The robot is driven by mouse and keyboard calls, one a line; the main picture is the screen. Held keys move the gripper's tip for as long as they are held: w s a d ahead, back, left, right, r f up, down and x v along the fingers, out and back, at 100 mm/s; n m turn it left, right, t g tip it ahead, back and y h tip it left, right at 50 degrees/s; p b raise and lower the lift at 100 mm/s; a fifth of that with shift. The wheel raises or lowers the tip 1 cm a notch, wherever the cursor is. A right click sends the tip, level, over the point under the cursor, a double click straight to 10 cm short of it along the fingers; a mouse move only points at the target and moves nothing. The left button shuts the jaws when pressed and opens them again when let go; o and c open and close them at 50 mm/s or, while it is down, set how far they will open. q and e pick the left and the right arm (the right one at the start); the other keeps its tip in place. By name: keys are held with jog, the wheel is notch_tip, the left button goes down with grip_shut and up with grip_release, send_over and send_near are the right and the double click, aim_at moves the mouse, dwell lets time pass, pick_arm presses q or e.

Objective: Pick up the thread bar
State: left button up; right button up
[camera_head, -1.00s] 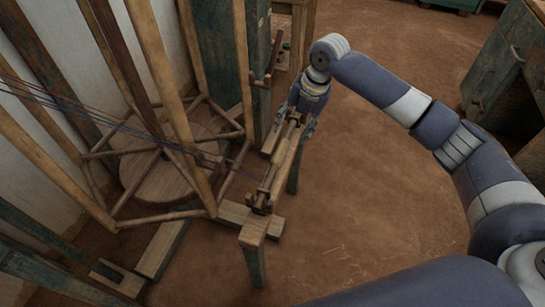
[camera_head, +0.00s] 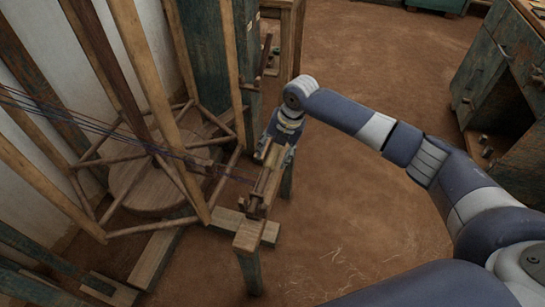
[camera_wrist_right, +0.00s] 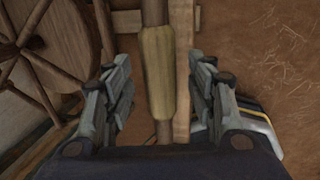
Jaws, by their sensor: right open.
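The thread bar, a slim wooden rod with a yellowish wound middle, lies along a narrow wooden stand (camera_head: 250,237) beside the reel. In the right wrist view the thread bar (camera_wrist_right: 158,70) runs top to bottom between the two fingers. My right gripper (camera_wrist_right: 160,85) is open around it, with a gap on each side and nothing gripped. In the head view the gripper (camera_head: 276,150) points down over the far part of the stand, and it and the wrist hide much of the bar. My left gripper is not in view.
A large wooden reel frame (camera_head: 205,150) with a round wooden disc (camera_head: 140,190) stands close left of the stand. Dark threads cross it toward the stand. Loom posts rise behind. Bare earth floor (camera_head: 370,220) is open to the right, with a worn cabinet (camera_head: 500,75) at the far right.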

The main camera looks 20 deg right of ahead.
jog(key=shift+c, duration=0.5)
jog(key=shift+r, duration=0.1)
grip_shut()
